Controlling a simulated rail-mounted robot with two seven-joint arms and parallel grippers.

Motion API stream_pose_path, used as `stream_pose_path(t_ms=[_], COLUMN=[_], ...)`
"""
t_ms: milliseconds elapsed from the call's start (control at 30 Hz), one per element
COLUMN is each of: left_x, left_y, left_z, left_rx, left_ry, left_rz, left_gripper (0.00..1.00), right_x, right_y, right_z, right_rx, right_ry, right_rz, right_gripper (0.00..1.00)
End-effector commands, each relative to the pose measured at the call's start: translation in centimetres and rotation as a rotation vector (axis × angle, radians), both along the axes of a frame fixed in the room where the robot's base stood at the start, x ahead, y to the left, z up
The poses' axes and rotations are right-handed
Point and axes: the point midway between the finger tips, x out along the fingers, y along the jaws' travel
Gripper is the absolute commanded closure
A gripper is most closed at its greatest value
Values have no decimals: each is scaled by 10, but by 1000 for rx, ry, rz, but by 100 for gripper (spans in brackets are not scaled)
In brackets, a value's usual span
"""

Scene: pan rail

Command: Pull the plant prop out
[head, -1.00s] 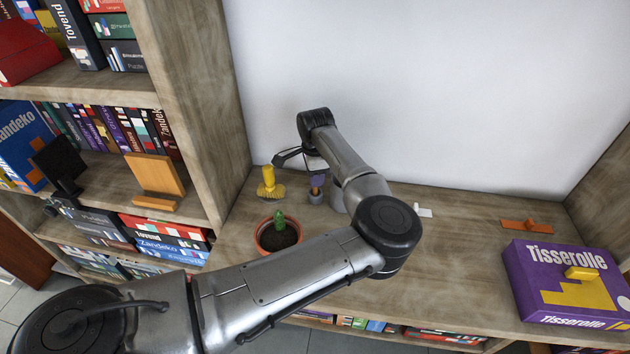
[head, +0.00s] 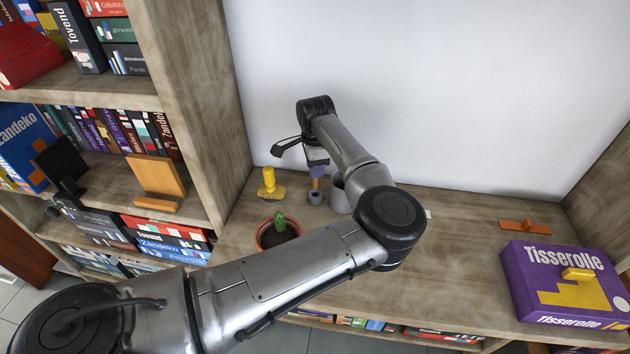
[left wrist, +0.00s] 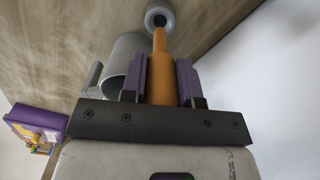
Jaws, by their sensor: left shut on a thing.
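My left gripper (head: 317,170), with purple fingers, is shut on a slim orange prop (head: 315,184). In the left wrist view the orange prop (left wrist: 162,60) stands between the two fingers (left wrist: 160,80) and narrows towards a small grey holder (left wrist: 159,17). That holder (head: 315,198) also shows in the head view, right below the prop. I cannot tell whether the tip is inside the holder's opening or just above it. A potted green cactus (head: 280,222) in a terracotta pot stands to the front left, partly behind my arm. My right gripper is not in view.
A larger grey cup (head: 340,196) stands close right of the holder. A yellow-handled brush (head: 269,182) stands to the left. A purple Tisserolle box (head: 565,283) and an orange piece (head: 530,226) lie at the right. A bookshelf (head: 200,90) bounds the left; a white wall the back.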

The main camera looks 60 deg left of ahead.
Motion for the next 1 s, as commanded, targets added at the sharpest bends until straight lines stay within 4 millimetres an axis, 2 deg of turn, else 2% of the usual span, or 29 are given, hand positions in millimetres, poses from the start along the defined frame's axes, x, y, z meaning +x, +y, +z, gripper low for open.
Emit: stream_pose_path(t_ms=[1000], left_x=[0], left_y=[0], left_z=[50], left_rx=[0], left_ry=[-2], left_rz=[1], left_gripper=[100], right_x=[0], right_y=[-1], right_z=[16], right_rx=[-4], right_ry=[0], right_rz=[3], right_gripper=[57])
